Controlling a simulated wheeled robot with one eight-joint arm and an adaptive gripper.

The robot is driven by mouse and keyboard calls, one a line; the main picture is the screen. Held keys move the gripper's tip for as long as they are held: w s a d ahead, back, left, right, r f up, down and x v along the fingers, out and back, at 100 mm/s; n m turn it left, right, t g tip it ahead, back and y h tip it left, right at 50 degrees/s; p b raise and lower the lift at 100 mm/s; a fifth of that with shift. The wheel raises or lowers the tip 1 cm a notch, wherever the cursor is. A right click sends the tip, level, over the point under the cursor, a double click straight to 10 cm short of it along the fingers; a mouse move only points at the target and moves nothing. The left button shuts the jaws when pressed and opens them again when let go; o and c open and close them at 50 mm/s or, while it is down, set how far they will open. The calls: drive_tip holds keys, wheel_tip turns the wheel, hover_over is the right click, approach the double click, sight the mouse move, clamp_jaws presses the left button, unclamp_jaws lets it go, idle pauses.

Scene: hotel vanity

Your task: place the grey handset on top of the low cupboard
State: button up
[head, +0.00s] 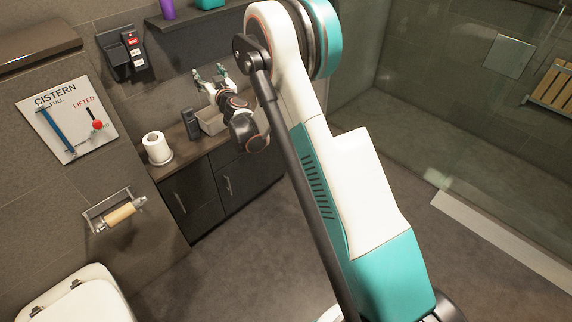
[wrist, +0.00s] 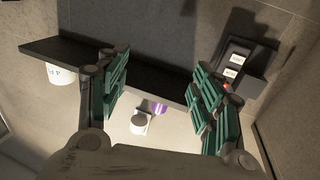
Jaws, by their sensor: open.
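The low cupboard (head: 222,190) has dark doors and a brown top, against the wall in the head view. A dark grey upright object (head: 191,124) stands on its top and looks like the handset, but I cannot be sure at this size. My gripper (head: 211,76) is above the cupboard top, beneath the wall shelf, with its teal fingers spread. In the wrist view my gripper (wrist: 162,95) is open, with nothing between its fingertips. It is apart from the dark upright object.
A paper roll (head: 158,148) and a grey box (head: 211,121) also stand on the cupboard. A dark wall unit (head: 117,55) with labels hangs to the left; it shows in the wrist view (wrist: 236,60). A dark shelf (head: 205,28) holds a purple item (head: 167,9).

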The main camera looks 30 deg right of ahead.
drive_tip(key=s+d+r+m+g+h, duration=0.1)
drive_tip(key=s+d+r+h, duration=0.15)
drive_tip(key=r, duration=0.25)
drive_tip(key=s+d+r+m+h, duration=0.1)
drive_tip(key=s+d+r, duration=0.1)
drive_tip(key=s+r, duration=0.3)
drive_tip(key=s+d+r+m+g+h, duration=0.1)
drive_tip(key=s+d+r+g, duration=0.15)
drive_tip(key=s, duration=0.45)
drive_tip(key=s+d+r+g, duration=0.1)
drive_tip(key=s+r, duration=0.3)
drive_tip(key=s, duration=0.2)
drive_tip(key=s+a+f+g+y, duration=0.1)
drive_tip(key=s+a+f+g, duration=0.1)
drive_tip(key=s, duration=0.9)
drive_tip(key=s+a+f+n+g+y, duration=0.1)
drive_tip(key=s+f, duration=0.3)
drive_tip(key=s, duration=0.8)
drive_tip(key=s+a+f+n+g+y, duration=0.1)
drive_tip(key=s+a+f+g, duration=0.2)
drive_tip(key=s, duration=0.8)
drive_tip(key=shift+s+a+f+g, duration=0.2)
drive_tip(key=shift+f+g, duration=0.15)
drive_tip(key=shift+f, duration=0.15)
drive_tip(key=shift+y, duration=0.25)
